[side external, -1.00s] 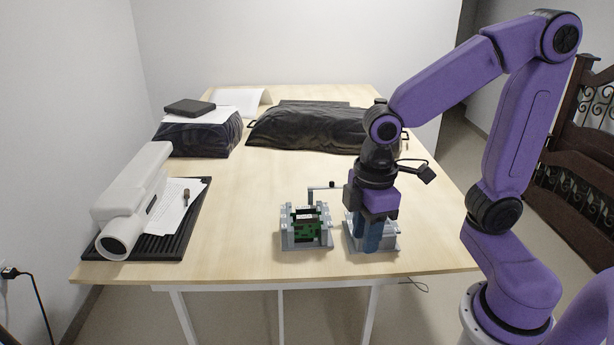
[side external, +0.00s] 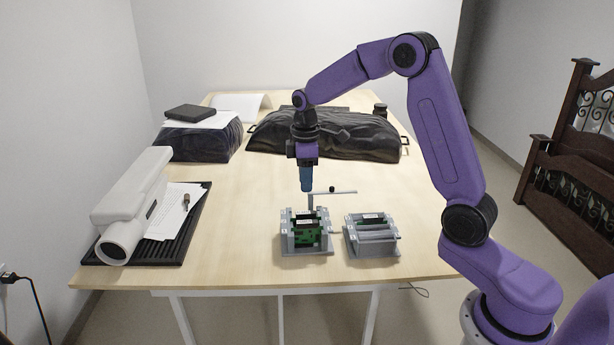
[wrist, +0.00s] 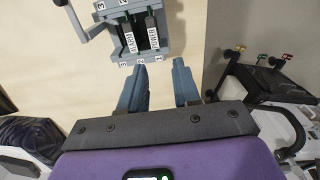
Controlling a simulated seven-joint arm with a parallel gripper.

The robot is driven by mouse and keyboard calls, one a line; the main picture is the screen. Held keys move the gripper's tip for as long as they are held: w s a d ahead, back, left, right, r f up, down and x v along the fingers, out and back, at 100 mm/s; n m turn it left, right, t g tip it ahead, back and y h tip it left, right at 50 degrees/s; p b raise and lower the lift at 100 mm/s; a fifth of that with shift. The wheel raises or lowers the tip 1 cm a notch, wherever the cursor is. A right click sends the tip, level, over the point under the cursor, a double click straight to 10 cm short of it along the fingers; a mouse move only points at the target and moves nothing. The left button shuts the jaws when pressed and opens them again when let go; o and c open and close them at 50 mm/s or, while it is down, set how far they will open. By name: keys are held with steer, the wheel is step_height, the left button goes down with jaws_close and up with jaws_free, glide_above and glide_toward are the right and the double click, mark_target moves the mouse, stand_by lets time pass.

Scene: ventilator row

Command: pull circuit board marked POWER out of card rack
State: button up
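Two grey card racks stand on the table. The left rack (side external: 288,245) has green circuit boards (side external: 307,235) in it. The right rack (side external: 374,252) has pale slots, and its labels are too small to read. In the wrist view, a rack (wrist: 141,57) with numbered slots holds two dark boards with white labels (wrist: 129,42), (wrist: 153,35). One seems to read ALARM and the other perhaps HUMID; I cannot make out POWER. My gripper (wrist: 158,65) is open and empty, its blue fingertips just short of that rack's numbered edge. From the side, my gripper (side external: 307,188) hangs above and behind the left rack.
A thin bar with a black knob (side external: 332,189) rises at the left rack's back. A white device (side external: 130,205) and papers (side external: 172,212) lie on a black tray at left. Dark covered bundles (side external: 325,137) are at the back. The table's middle is mostly clear.

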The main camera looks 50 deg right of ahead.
mark_target(307, 222)
steer(key=f, duration=1.2)
steer(key=d+f, duration=0.1)
steer(key=f, duration=0.4)
steer(key=shift+w+d+f, duration=0.1)
steer(key=shift+w+f, duration=0.25)
steer(key=shift+f, duration=0.05)
jaws_close()
steer(key=shift+r, duration=0.15)
steer(key=shift+r, duration=4.15)
